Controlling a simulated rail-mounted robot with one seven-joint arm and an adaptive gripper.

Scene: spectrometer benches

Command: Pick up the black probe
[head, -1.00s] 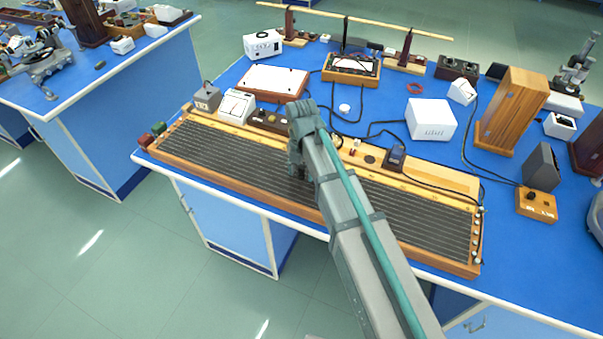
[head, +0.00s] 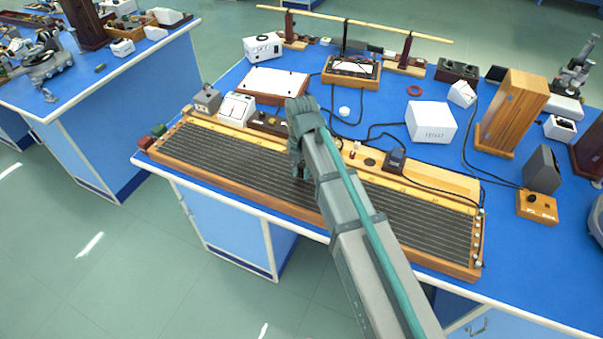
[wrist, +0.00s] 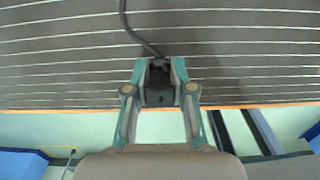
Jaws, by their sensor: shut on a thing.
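The black probe (wrist: 160,95) is between the fingers of my gripper (wrist: 160,68) in the wrist view, with a dark cable running up from it. The fingers are shut on it. Behind it is the dark, ruled surface of a long wooden-framed board (head: 235,172), which lies along the bench's front edge in the head view. In the head view my arm reaches over this board, and the probe is hidden behind my wrist. I cannot tell how far the probe is from the board's surface.
A white box (head: 430,121), a wooden cabinet (head: 510,112) and loose black cables lie beyond on the blue bench. Floor is open in front.

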